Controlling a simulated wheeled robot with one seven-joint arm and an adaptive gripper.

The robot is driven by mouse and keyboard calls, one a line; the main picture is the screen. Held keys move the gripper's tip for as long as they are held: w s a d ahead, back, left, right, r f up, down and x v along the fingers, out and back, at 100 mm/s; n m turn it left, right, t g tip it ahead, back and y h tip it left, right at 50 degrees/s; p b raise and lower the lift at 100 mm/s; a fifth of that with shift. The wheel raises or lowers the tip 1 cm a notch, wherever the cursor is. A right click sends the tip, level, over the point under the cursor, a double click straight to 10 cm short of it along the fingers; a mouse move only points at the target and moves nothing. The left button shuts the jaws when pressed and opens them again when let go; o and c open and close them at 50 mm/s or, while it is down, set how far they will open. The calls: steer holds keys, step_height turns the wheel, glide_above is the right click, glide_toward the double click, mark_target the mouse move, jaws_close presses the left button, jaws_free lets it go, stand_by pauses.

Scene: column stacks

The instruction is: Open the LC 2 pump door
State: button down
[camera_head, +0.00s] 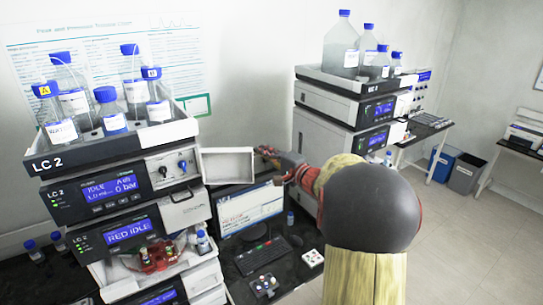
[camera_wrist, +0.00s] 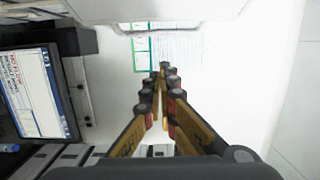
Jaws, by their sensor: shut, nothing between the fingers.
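The LC 2 stack (camera_head: 110,205) stands at the left, with bottles on its top tray. Its pump module (camera_head: 105,190) has a lit screen reading IDLE and bar. The white pump door (camera_head: 228,165) stands swung out to the right of the module, its rimmed inner face showing. Knobs and fittings (camera_head: 172,166) are exposed beside the screen. My gripper (camera_head: 262,151) is just right of the door's free edge, partly hidden; I cannot tell whether it touches. In the wrist view my gripper (camera_wrist: 163,72) is shut and empty, below a white panel (camera_wrist: 165,10) along the top.
A monitor (camera_head: 250,207) and keyboard (camera_head: 262,255) stand behind and below the door; the monitor also shows in the wrist view (camera_wrist: 38,92). Open floor lies at the right.

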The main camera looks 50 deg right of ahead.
steer(key=a, duration=0.1)
steer(key=s+a+p, duration=0.1)
steer(key=a, duration=0.1)
steer(key=shift+a, duration=0.15)
steer(key=shift+s, duration=0.1)
stand_by(0.4)
steer(key=s+a+m+h, duration=0.1)
steer(key=h, duration=0.1)
steer(key=s+a+m+h+b, duration=0.1)
steer(key=s, duration=0.1)
steer(key=s+a+m+g+h, duration=0.1)
steer(key=h, duration=0.1)
steer(key=shift+s+a+h+b, duration=0.15)
steer(key=shift+h+b, duration=0.15)
steer(key=shift+w, duration=0.2)
